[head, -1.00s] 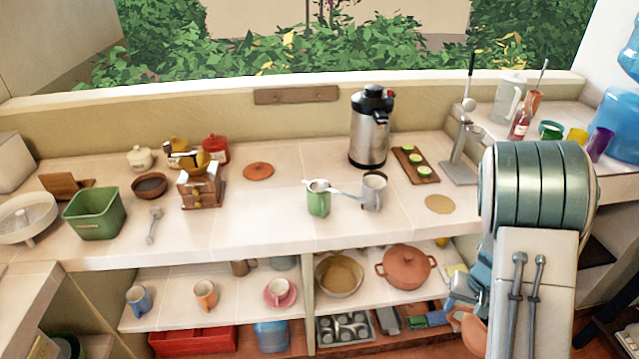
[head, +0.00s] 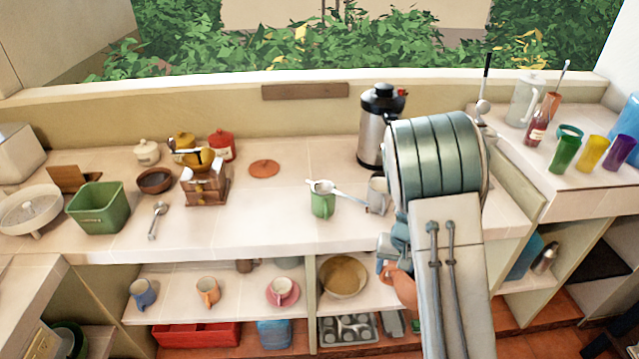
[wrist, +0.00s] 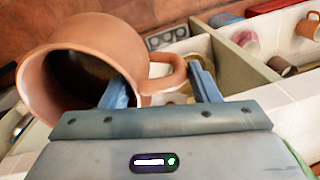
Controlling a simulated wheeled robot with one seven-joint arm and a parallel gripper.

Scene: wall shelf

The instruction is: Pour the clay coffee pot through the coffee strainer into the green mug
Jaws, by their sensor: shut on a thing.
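The clay coffee pot (wrist: 115,35) is brown-orange, with a wide open mouth and dark inside. My gripper (wrist: 160,82) is shut on its loop handle, one blue finger on each side. In the head view the pot (head: 403,288) is partly hidden by my arm, and my gripper (head: 387,250) is in front of the lower shelf, below the countertop. The green mug (head: 322,207) stands upright on the counter, left of and beyond my gripper. The coffee strainer (head: 323,186) lies across its mouth, its handle reaching right to a grey mug (head: 378,193).
A steel dispenser (head: 373,135) stands behind the mugs, partly hidden by my arm. A wooden grinder (head: 205,185), an orange lid (head: 264,168) and a green bin (head: 97,212) are farther left. The counter edge lies above the pot.

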